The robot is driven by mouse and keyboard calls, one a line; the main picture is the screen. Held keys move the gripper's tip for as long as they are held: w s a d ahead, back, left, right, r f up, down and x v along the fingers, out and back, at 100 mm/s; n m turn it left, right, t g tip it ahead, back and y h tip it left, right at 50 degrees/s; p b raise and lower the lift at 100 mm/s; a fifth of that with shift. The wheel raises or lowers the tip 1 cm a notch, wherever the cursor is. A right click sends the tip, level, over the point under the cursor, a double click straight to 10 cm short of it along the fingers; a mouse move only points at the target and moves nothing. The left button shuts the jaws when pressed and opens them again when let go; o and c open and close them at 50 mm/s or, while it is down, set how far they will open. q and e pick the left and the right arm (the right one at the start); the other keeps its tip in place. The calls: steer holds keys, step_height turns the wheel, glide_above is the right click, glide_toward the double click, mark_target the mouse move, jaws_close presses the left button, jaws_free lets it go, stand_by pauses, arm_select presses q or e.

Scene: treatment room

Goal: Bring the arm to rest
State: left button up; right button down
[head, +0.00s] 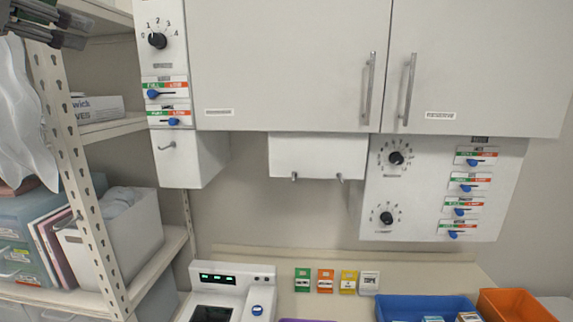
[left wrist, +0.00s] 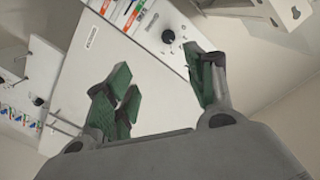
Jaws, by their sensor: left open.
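My left gripper (head: 62,25) is at the top left corner of the head view, in front of the shelf unit and cut off by the picture edge. In the left wrist view its fingers (left wrist: 163,88) have green pads and stand wide apart. Nothing is between them. Behind them the white cabinet doors (left wrist: 105,60) and a dial panel (left wrist: 172,35) show tilted. My right gripper is in neither view.
A shelf unit (head: 75,165) stands at the left. Wall cabinets (head: 285,60) with bar handles hang above a dial and slider panel (head: 440,215). Below are a white device (head: 259,275), several small cards, a blue bin (head: 392,306) and an orange bin (head: 515,306).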

arm_select(q)
steer(key=w+d+f+g, duration=0.1)
steer(key=w+d+f, duration=0.1)
steer(key=w+f, duration=0.35)
steer(key=w+d+f+g, duration=0.1)
steer(key=w+d+f, duration=0.2)
steer(key=f, duration=0.6)
steer(key=w+d+f+g, duration=0.2)
steer(key=w+f, duration=0.2)
steer(key=f, duration=0.3)
steer(key=s+d+f+n+g, duration=0.1)
steer(key=d+f+g, duration=0.15)
steer(key=f, duration=1.35)
steer(key=s+d+f+n+g, duration=0.1)
steer(key=d+f+g, duration=0.15)
steer(key=f, duration=1.45)
steer(key=s+f+n+g+y, duration=0.1)
steer(key=s+f+n+g, duration=0.35)
steer(key=s+f, duration=2)
step_height(320, 180, down, 35)
steer(key=s+g+b, duration=0.2)
steer(key=s+a+f+b, duration=0.1)
steer(key=s+a+f, duration=0.1)
steer(key=s+f, duration=0.9)
steer(key=s+a+f+g+b, duration=0.1)
steer(key=s+a+f, duration=0.1)
steer(key=s+f, duration=0.9)
steer(key=shift+s+a+f+m+y, duration=0.2)
steer(key=shift+m+y, duration=0.1)
steer(key=shift+m, duration=0.15)
